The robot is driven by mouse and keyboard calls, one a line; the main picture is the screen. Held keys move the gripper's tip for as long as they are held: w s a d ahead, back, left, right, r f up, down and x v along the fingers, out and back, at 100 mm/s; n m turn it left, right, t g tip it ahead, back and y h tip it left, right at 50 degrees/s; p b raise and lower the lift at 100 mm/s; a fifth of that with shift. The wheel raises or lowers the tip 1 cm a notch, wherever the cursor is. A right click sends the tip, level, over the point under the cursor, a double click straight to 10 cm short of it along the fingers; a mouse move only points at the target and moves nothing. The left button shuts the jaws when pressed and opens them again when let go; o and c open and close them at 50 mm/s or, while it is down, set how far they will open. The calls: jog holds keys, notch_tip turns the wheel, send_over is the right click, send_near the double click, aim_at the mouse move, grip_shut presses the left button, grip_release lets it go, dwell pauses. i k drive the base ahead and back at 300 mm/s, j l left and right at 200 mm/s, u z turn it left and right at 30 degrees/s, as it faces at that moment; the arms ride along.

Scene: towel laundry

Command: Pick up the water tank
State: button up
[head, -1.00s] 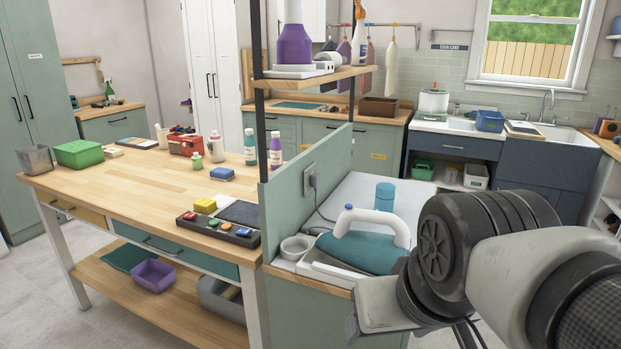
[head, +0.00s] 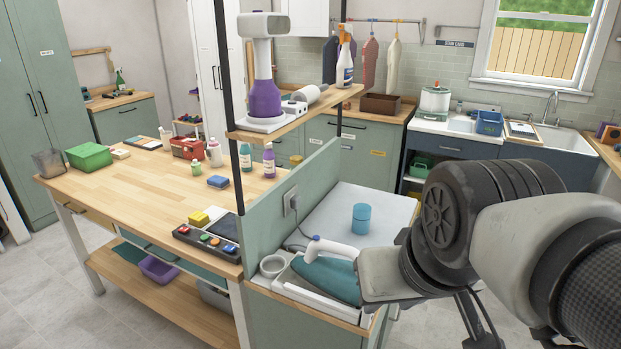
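A small teal cylinder with a lighter lid (head: 361,219), which looks like the water tank, stands upright on the white surface (head: 385,205) behind the green partition. A teal iron with a white handle (head: 330,276) lies on a white tray in front of it. My arm reaches in from the right, its grey link overlapping the iron's right end in the picture. Dark parts of my gripper (head: 474,318) show below the arm, right of the counter. My arm hides most of the gripper, so its fingers cannot be made out. The cylinder is apart from it.
A green partition (head: 290,215) with a plug and cord stands left of the white surface. A wooden shelf (head: 300,115) on black posts holds a purple-and-white appliance (head: 264,75) and a spray bottle. A small cup (head: 272,265) sits beside the iron. Floor at right is clear.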

aim_at(361, 219)
jog(key=l+u, duration=0.2)
jog(key=l, duration=0.35)
jog(key=k+l+u, duration=0.2)
jog(key=l, duration=0.35)
jog(key=l+u, duration=0.25)
jog(key=l, duration=0.3)
jog(key=l+u, duration=0.3)
jog(key=l, duration=0.25)
jog(key=i+l+u, duration=0.15)
jog(key=l, duration=0.2)
jog(key=i+l+u, duration=0.2)
jog(key=l, duration=0.15)
jog(key=l+u, duration=0.15)
jog(key=l, duration=0.2)
jog(key=i+l+u, duration=0.25)
jog(key=l, duration=0.4)
jog(key=i+l+u, duration=0.1)
jog(key=i+l, duration=0.15)
jog(key=i+l+u, duration=0.15)
jog(key=l, duration=0.3)
